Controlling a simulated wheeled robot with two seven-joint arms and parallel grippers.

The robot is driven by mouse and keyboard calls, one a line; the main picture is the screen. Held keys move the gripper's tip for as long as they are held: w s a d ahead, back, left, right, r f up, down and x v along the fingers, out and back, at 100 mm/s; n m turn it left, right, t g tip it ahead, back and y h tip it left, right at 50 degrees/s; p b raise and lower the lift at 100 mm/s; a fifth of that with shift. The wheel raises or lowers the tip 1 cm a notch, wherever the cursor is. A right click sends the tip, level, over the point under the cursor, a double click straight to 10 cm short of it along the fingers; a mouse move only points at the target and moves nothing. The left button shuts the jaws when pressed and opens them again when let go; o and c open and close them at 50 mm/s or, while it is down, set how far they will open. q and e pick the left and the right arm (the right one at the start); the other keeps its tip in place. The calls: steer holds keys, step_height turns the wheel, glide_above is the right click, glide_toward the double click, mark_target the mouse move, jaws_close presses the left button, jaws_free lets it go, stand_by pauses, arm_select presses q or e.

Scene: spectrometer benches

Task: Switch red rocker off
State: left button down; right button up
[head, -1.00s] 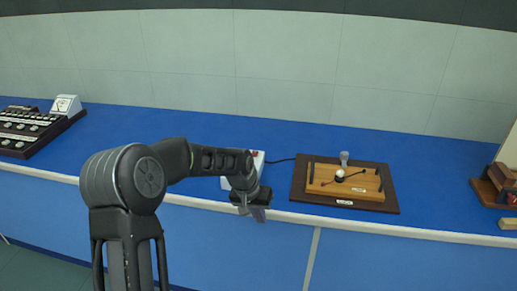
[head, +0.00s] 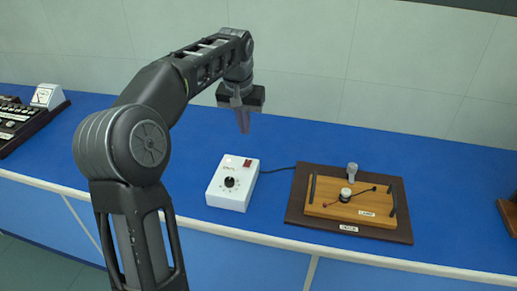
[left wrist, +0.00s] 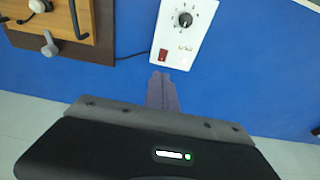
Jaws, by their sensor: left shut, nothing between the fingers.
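The red rocker (head: 247,163) sits at the back right corner of the top of a white control box (head: 226,202), which has a black dial and lies on the blue bench. My left gripper (head: 243,129) is raised above and behind the box, fingers pointing down, shut and empty. In the left wrist view the closed fingertips (left wrist: 160,76) appear just below the rocker (left wrist: 163,54), with a visible gap. The rocker's tilt is too small to tell. My right gripper is not in view.
A wooden lamp board (head: 350,205) on a dark base stands right of the box, joined by a black cable (head: 277,169). A dark instrument (head: 25,125) stands at the far left. The blue bench behind the box is clear.

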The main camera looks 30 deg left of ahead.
mark_target(248, 166)
arm_select(q)
steer(key=x, duration=0.4)
steer(key=s+p+x, duration=0.1)
steer(key=x, duration=0.4)
steer(key=p+x, duration=0.1)
steer(key=x, duration=0.3)
steer(key=shift+s+d+f, duration=0.2)
steer(key=shift+s+f, duration=0.05)
steer(key=shift+f, duration=0.1)
steer(key=f+b, duration=0.1)
steer(key=b, duration=0.2)
steer(key=shift+s+f+t, duration=0.1)
steer(key=shift+f+t, duration=0.2)
steer(key=shift+t, duration=0.1)
steer(key=shift+s+d+r+b, duration=0.1)
steer(key=shift+r+b, duration=0.15)
steer(key=shift+b, duration=0.05)
steer(key=shift+r, duration=0.2)
steer(key=shift+p, duration=0.3)
